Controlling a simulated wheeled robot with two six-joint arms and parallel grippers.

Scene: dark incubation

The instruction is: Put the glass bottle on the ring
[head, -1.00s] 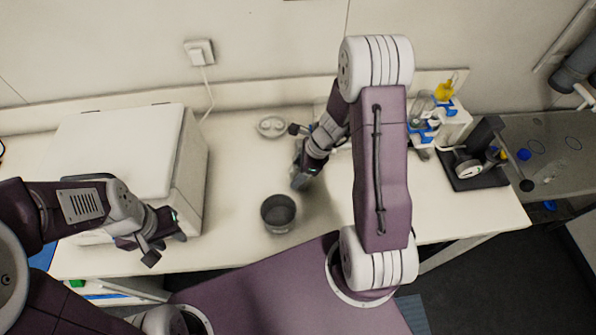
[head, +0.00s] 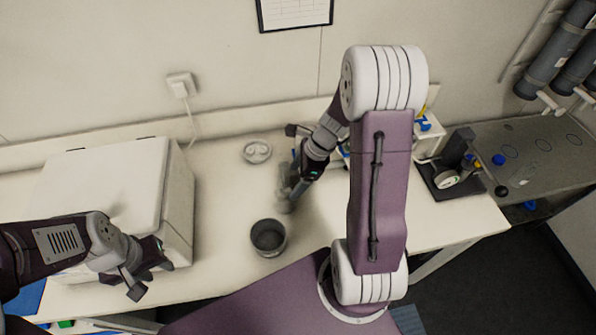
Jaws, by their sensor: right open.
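My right gripper (head: 292,188) is low over the middle of the white bench, pointing down and left, with its jaws open. A pale, see-through shape (head: 283,178), seemingly the glass bottle, is right at its fingers; its outline is faint, and I cannot tell whether they touch it. A small round pale piece with a raised rim (head: 257,151), possibly the ring, lies on the bench behind and to the left of it. My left gripper (head: 148,277) hangs in front of the white box, away from these things; its jaw opening is unclear.
A dark grey round pot (head: 268,237) stands in front of the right gripper. The large white box (head: 105,195) fills the bench's left. A black instrument (head: 452,170) and a grey side surface (head: 545,150) lie right. My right arm hides part of the bench.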

